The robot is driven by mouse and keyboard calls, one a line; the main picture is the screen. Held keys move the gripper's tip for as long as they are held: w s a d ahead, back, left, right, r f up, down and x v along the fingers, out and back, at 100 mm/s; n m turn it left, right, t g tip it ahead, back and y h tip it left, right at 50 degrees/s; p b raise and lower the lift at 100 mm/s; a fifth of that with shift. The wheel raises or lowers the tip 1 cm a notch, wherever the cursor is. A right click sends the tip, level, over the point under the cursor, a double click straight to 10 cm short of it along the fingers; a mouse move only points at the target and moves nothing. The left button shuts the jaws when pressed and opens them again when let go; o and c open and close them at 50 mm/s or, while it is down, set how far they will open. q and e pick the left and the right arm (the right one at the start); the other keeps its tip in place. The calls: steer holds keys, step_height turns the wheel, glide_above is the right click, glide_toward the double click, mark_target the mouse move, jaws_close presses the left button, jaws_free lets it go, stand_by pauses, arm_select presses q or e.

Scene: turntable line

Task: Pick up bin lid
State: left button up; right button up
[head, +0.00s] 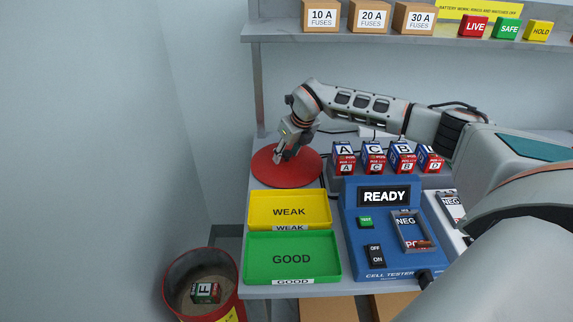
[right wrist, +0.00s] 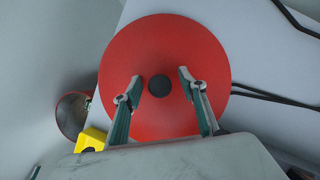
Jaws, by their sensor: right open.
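The bin lid is a round red disc (head: 268,171) lying flat at the back left of the bench in the head view. It fills much of the right wrist view (right wrist: 165,50), with a dark round knob (right wrist: 159,85) at its middle. My right gripper (head: 284,158) is over the lid, pointing down. In the right wrist view its two fingers (right wrist: 158,84) are spread apart on either side of the knob, with gaps between them and it. Whether the fingertips are level with the knob is hard to tell. My left gripper is not in view.
A red bin (head: 172,290) holding a battery marked F (head: 206,292) stands left of the bench. A yellow WEAK tray (head: 262,211) and green GOOD tray (head: 270,246) lie before the lid. Batteries (head: 373,158) and a blue cell tester (head: 373,262) are to the right; a shelf (head: 340,34) hangs above.

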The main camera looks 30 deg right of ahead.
jaws_close()
steer(key=shift+r, duration=0.15)
